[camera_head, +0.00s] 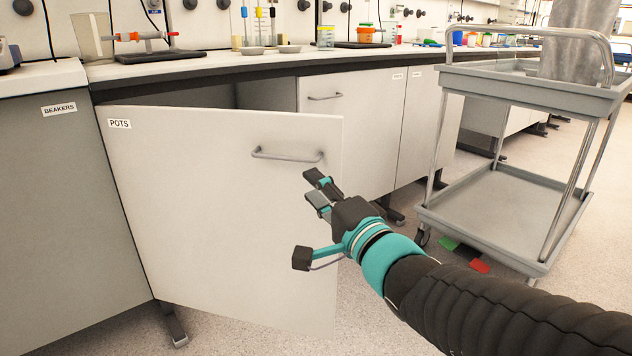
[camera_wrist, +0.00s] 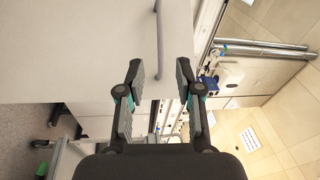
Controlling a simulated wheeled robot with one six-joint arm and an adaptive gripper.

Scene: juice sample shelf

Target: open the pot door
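The pot door (camera_head: 215,220) is a white cabinet front labelled POTS. It stands partly open, swung out from its left edge, with the cabinet opening showing above its top edge. Its grey bar handle (camera_head: 288,156) is near the upper right corner. My gripper (camera_head: 315,189) is just below and right of the handle's right end. In the wrist view, my gripper (camera_wrist: 159,66) has its two fingers spread apart, and the handle (camera_wrist: 158,30) shows between and beyond the fingertips. Nothing is held. I cannot tell whether a finger touches the handle.
A grey trolley (camera_head: 485,205) stands at right, with a metal container (camera_head: 578,42) on top. Red and green pieces (camera_head: 480,266) lie on the floor by it. The BEAKERS cabinet (camera_head: 55,200) is at left. Glassware and jars line the worktop (camera_head: 210,68).

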